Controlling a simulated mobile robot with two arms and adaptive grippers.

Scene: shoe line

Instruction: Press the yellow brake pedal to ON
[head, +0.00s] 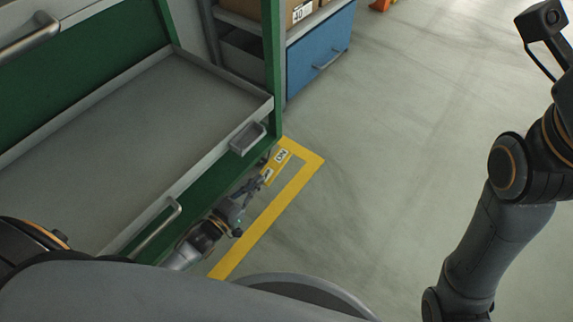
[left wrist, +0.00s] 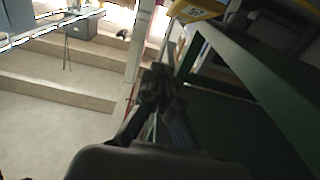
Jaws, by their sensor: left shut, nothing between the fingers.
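The yellow brake pedal (head: 272,171) is low at the front right corner of the green cart, with a white "ON" label (head: 282,156) beside it. A yellow part with a white label (left wrist: 196,11) shows at the top of the left wrist view. My left gripper (head: 257,180) is down by the cart's lower edge, just to the left of the pedal, and its fingers are shut and empty. The closed fingers also show in the left wrist view (left wrist: 158,85). I cannot tell whether the fingertips touch the pedal. My right gripper is out of view.
The green cart (head: 273,60) with a grey tray top (head: 150,105) stands close on the left. A grey box (head: 247,138) hangs on its edge. Yellow floor tape (head: 262,222) runs along it. A blue drawer (head: 322,50) stands behind. The floor at centre right is clear.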

